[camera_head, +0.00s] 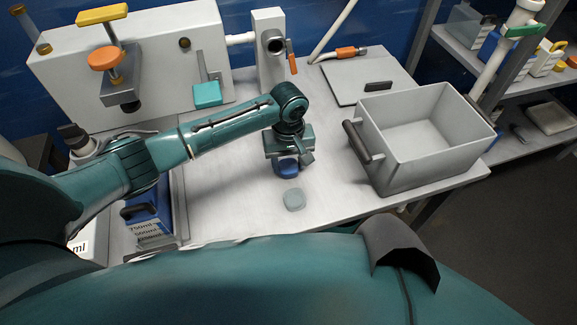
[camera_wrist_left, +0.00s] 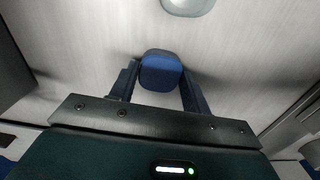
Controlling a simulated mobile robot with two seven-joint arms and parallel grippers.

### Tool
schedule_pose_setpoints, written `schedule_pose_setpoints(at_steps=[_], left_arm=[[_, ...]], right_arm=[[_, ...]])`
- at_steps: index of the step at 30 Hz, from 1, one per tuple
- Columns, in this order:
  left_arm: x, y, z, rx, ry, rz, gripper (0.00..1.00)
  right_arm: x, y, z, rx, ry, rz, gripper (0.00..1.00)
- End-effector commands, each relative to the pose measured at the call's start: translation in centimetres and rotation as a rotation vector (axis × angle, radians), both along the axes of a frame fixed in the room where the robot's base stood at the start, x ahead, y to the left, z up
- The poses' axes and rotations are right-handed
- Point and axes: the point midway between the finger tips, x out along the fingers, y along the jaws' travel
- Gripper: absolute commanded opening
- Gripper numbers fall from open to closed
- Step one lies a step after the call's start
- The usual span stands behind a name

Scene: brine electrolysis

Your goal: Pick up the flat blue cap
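The flat blue cap (camera_head: 287,168) is on the white tabletop, directly below my left gripper (camera_head: 289,160). In the left wrist view the cap (camera_wrist_left: 161,71) is between the two fingertips of my left gripper (camera_wrist_left: 161,76), with one dark blue finger on each side. The fingers are apart and very close to the cap's sides; I cannot tell whether they touch it. The wrist partly covers the cap in the head view. My right gripper is not in view.
A pale translucent disc (camera_head: 294,200) lies just in front of the cap; it also shows in the left wrist view (camera_wrist_left: 188,4). A grey open bin (camera_head: 395,165) stands to the right. A blue-lidded container (camera_head: 150,215) is at the left. A flat grey panel (camera_head: 350,80) lies behind.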

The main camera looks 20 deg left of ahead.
Motion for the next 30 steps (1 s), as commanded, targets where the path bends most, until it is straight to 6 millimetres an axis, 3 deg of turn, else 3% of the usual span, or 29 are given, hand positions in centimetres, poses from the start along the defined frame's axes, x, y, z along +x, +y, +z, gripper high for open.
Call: schedule_pose_setpoints(at_steps=[8,17,30], left_arm=[[0.0,0.0,0.0,0.0,0.0,0.0,0.24],[0.0,0.0,0.6,0.0,-0.001,0.0,0.23],[0.1,0.0,8.5,-0.001,-0.002,-0.001,0.23]], right_arm=[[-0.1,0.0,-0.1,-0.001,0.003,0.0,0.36],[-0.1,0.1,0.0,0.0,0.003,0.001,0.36],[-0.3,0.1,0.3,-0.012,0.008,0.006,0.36]])
